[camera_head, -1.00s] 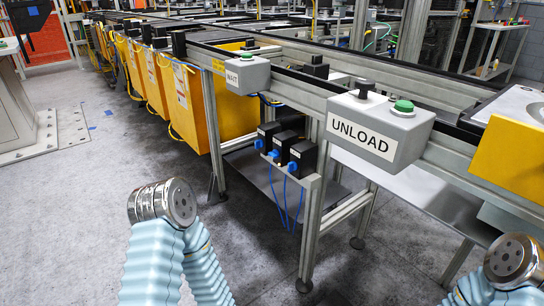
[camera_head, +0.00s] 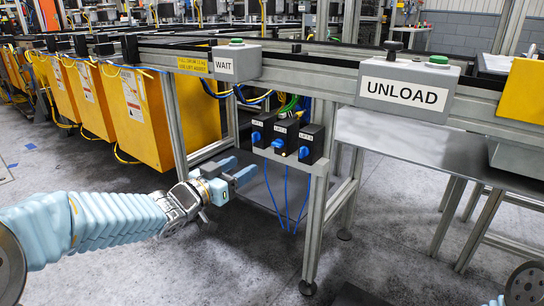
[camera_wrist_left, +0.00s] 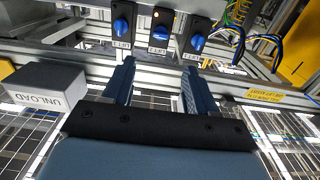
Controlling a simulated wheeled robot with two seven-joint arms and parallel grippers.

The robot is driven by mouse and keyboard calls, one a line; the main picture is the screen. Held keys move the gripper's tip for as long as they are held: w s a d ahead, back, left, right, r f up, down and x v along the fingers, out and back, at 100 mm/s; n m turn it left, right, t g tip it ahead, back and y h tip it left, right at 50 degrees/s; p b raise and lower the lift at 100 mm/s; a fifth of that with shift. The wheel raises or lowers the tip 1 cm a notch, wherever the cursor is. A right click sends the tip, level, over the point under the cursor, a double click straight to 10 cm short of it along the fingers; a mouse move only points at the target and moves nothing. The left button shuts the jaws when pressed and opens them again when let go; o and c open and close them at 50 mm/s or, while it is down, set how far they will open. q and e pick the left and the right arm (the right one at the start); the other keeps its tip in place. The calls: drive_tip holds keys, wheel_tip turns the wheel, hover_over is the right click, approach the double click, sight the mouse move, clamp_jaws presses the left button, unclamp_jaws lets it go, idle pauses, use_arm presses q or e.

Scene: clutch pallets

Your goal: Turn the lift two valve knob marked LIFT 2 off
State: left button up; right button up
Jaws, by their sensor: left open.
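The LIFT 2 valve knob (camera_head: 278,144) is blue, on the middle of three black boxes under the conveyor rail. It also shows in the left wrist view (camera_wrist_left: 162,40), ahead of the fingers; its exact setting is hard to read. The LIFT 1 knob (camera_head: 256,137) is left of it and the LIFT 3 knob (camera_head: 304,152) right of it in the head view. My left gripper (camera_head: 243,168) is open and empty, below and left of the boxes, apart from them. Its two fingers (camera_wrist_left: 158,68) point toward the knob row. My right gripper is out of view.
The UNLOAD box (camera_head: 411,85) and WAIT box (camera_head: 238,62) sit on the rail above. A frame post (camera_head: 317,215) stands just right of the valves. Blue hoses (camera_head: 286,195) hang below them. Yellow bins (camera_head: 140,110) stand at left. The floor in front is open.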

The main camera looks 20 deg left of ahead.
sight(275, 146)
use_arm(q)
drive_tip(key=b+x, duration=0.4)
drive_tip(key=x, duration=0.8)
drive_tip(key=shift+w+f+b, duration=0.1)
drive_tip(key=shift+w+b, duration=0.05)
drive_tip(key=shift+b, duration=0.25)
drive_tip(key=shift+w+d, duration=0.2)
drive_tip(key=shift+w, duration=0.35)
drive_tip(key=c, duration=1.1)
drive_tip(key=shift+o, duration=0.2)
